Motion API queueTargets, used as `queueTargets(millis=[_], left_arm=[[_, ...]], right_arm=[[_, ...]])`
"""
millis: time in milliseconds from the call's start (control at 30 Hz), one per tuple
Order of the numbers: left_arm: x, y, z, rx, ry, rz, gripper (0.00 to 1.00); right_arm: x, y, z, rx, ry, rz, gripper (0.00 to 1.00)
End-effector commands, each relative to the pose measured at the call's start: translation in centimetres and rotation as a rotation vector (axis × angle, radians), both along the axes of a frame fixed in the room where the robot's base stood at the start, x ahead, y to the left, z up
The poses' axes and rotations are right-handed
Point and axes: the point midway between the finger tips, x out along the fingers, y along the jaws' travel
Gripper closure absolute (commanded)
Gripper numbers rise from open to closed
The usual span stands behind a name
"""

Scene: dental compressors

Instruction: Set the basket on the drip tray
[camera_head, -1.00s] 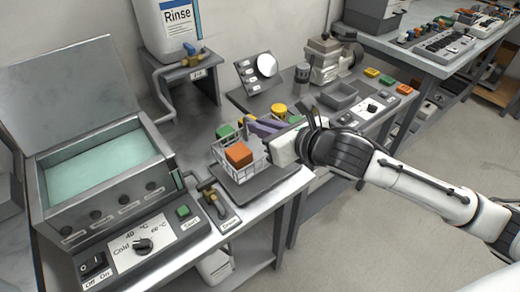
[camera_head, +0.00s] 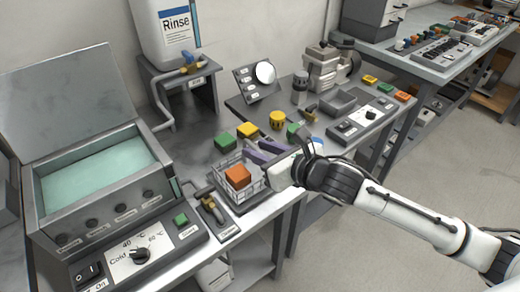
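The wire basket (camera_head: 256,184) holds an orange block (camera_head: 237,175). It sits over the dark drip tray (camera_head: 246,207) at the front edge of the bench and appears to rest on it. My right gripper (camera_head: 255,150) reaches in from the right, at the basket's back right side. Its two purple fingers are spread with a gap between them, and nothing shows clearly between them. The gripper body hides part of the basket's right side. My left gripper is not in view.
The bath (camera_head: 100,180) with its raised lid stands at the left. A valve (camera_head: 212,205) is just left of the tray. Green (camera_head: 225,142) and yellow (camera_head: 247,130) blocks lie behind the basket.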

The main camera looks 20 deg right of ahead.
Motion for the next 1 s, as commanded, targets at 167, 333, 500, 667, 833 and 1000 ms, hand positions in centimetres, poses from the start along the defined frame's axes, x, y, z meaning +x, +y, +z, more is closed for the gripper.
queueTargets(millis=[167,333,500,667,833,1000], left_arm=[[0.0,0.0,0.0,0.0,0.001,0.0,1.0],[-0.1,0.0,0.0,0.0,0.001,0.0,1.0],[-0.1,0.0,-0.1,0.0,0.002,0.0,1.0],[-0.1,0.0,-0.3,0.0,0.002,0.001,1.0],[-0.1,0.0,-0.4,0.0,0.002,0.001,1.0],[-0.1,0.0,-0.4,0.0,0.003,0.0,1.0]], right_arm=[[-0.5,-0.2,0.3,-0.001,-0.001,0.0,0.72],[-2.9,-1.1,1.3,-0.006,-0.001,0.002,0.72],[-6.3,-2.4,2.6,-0.007,0.001,0.001,0.72],[-8.7,-3.3,3.7,-0.005,0.0,0.001,0.72],[-10.1,-3.7,4.4,-0.001,0.001,0.0,0.72],[-10.4,-3.8,4.7,0.001,-0.002,0.001,0.72]])
